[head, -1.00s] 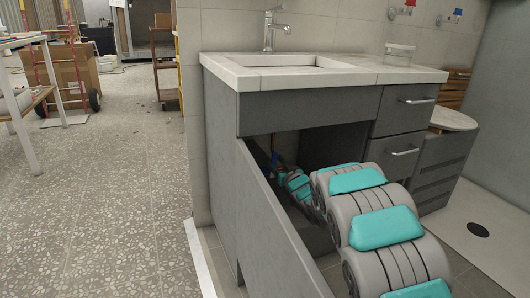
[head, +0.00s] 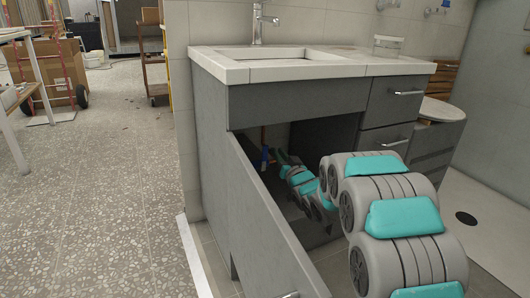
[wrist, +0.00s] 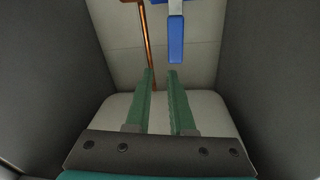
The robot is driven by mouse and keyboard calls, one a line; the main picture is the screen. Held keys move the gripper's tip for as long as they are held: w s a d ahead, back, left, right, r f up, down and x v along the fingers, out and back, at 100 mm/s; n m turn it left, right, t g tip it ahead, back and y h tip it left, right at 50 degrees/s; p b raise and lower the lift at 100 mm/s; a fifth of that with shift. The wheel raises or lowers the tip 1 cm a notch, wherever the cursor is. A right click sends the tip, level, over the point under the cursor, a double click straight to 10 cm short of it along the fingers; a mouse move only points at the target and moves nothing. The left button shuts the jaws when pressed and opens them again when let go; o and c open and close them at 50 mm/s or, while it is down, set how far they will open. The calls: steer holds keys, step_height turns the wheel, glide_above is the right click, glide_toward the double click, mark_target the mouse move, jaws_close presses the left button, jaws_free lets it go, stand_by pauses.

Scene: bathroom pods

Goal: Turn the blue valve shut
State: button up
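The blue valve (wrist: 176,38) shows in the wrist view as a flat blue lever hanging down at the top, in front of the pale back wall of the cabinet. In the head view a small blue patch of it (head: 265,157) shows inside the open cabinet under the sink. My gripper (wrist: 160,73) has two green fingers, apart with an empty gap between them. Its tips appear just below the lever's lower end in the wrist picture; I see no contact. In the head view my gripper (head: 283,157) is small, inside the cabinet, right of the blue patch.
A copper pipe (wrist: 147,45) runs down left of the lever. Dark cabinet walls close in on both sides. The open cabinet door (head: 262,225) stands left of my arm, and drawers (head: 392,100) are on the right.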

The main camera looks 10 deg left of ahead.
mark_target(264, 159)
steer(key=d+m+h, duration=0.1)
steer(key=m, duration=0.2)
steer(key=d+m+t+h, duration=0.1)
steer(key=d+m, duration=0.1)
steer(key=m, duration=0.1)
steer(key=s+d+m+b, duration=0.1)
steer(key=m, duration=0.2)
steer(key=shift+d+r+t+h, duration=0.25)
steer(key=shift+r+t+h, duration=0.05)
steer(key=shift+r+h, duration=0.1)
jaws_close()
step_height(264, 159, down, 3)
steer(key=s+m+h+b, duration=0.1)
steer(key=s+m+h, duration=0.15)
steer(key=m, duration=0.65)
steer(key=w+a+m, duration=0.1)
steer(key=w+a, duration=0.5)
steer(key=shift+w+a+f+y+b, duration=0.15)
steer(key=shift+a+f+y+b, duration=0.1)
steer(key=shift+y+b, duration=0.15)
steer(key=shift+s+a+n, duration=0.35)
steer(key=shift+a+n, duration=0.05)
steer(key=shift+a, duration=0.1)
steer(key=shift+s+r, duration=0.1)
